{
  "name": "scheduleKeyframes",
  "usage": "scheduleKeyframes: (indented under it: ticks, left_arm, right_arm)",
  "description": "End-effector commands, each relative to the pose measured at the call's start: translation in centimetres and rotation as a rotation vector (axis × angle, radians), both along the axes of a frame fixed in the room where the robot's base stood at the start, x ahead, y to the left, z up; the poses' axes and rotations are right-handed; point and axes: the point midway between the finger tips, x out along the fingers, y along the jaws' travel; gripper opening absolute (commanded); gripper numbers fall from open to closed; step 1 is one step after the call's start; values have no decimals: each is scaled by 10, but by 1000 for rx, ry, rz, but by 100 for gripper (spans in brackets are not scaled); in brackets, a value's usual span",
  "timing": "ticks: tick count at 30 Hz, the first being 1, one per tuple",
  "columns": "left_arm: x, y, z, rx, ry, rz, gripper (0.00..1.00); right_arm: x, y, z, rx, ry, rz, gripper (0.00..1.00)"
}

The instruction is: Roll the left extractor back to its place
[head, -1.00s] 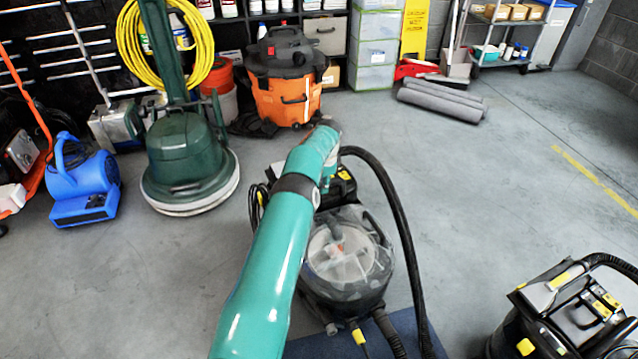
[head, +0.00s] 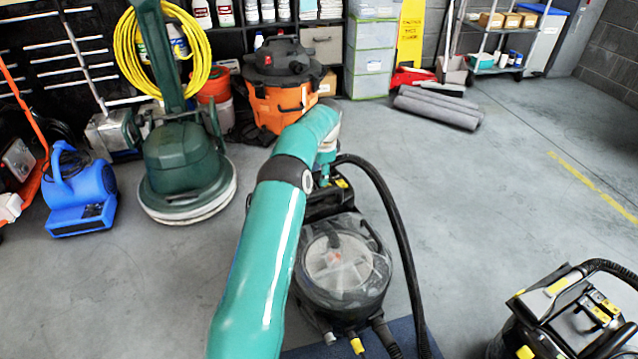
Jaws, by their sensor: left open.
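The left extractor (head: 345,285), black with a clear domed tank and a dark hose, stands in the middle foreground. Its front is by a dark blue mat (head: 405,335). My teal left arm reaches over it from the bottom. My left gripper (head: 324,176) is open at the extractor's far upper end, mostly hidden behind the wrist. I cannot tell whether it touches the extractor's handle. A second, similar extractor (head: 575,315) with yellow parts stands at the lower right, cut off by the frame. My right gripper is out of view.
A green floor machine (head: 185,165), a blue blower (head: 80,195) and an orange vacuum (head: 275,105) stand at the left and back. Grey rolls (head: 438,106) lie at the back. Floor between the two extractors and toward the right back is clear.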

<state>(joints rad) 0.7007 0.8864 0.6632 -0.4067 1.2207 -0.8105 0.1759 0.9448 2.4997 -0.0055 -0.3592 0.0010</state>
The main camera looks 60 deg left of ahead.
Motion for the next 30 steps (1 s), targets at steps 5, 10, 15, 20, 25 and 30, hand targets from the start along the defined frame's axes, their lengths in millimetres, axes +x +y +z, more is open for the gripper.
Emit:
scheduleKeyframes:
  ticks: [5, 10, 15, 20, 25, 30]
  left_arm:
    - [0, -4, 19, 1, -1, -1, 51]
    - [0, -5, 23, -1, 0, -1, 51]
    - [0, -5, 23, -1, 0, -1, 51]
    - [10, -17, 22, -8, -1, -26, 51]
    - [45, -92, -8, -88, 38, -156, 51]
    - [56, -219, -78, -232, 102, -308, 51]
  right_arm:
    - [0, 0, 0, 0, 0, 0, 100]
    - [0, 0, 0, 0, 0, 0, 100]
    - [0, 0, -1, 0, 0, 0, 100]
    - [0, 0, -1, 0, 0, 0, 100]
    - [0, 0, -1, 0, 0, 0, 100]
    - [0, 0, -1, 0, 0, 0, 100]
